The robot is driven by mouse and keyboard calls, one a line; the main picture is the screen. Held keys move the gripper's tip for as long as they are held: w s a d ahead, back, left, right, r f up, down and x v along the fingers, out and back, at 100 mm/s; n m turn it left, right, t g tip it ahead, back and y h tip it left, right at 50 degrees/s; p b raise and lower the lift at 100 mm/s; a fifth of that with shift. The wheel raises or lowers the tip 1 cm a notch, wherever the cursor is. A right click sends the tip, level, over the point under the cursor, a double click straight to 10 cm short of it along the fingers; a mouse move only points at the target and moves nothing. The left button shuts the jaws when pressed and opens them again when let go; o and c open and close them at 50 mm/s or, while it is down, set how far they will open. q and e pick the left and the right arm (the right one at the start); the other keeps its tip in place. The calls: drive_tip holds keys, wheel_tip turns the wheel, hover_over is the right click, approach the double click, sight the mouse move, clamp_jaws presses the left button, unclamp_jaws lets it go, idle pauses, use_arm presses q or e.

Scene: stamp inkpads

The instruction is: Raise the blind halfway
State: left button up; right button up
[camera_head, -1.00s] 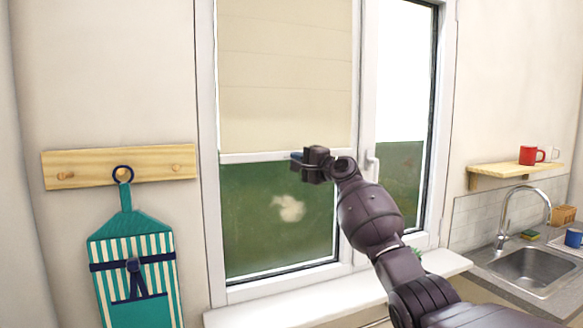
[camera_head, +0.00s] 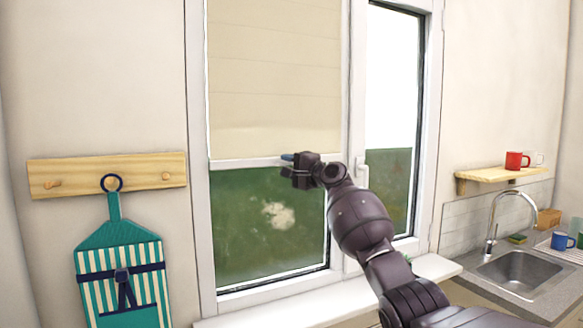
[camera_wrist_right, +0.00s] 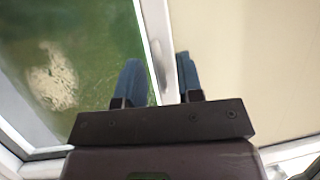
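The cream blind (camera_head: 275,80) hangs over the upper part of the left window pane, with a pale bottom rail (camera_head: 235,163) along its lower edge. My right gripper (camera_head: 287,158) is at this rail, right of its middle. In the right wrist view the rail (camera_wrist_right: 154,35) runs between the two blue fingers (camera_wrist_right: 157,82), with the blind cloth (camera_wrist_right: 250,60) on the right. The fingers stand apart, one on each side of the rail. A gap shows beside the left finger; contact on the right side is unclear. My left gripper is not in view.
A window handle (camera_head: 362,172) sits on the frame behind my right arm. An apron (camera_head: 122,270) hangs from a wooden peg rack (camera_head: 75,172) at left.

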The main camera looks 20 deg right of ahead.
drive_tip(key=v, duration=1)
drive_tip(key=shift+s+d+b, duration=0.15)
drive_tip(key=shift+s+b, duration=0.2)
drive_tip(key=shift+b, duration=0.1)
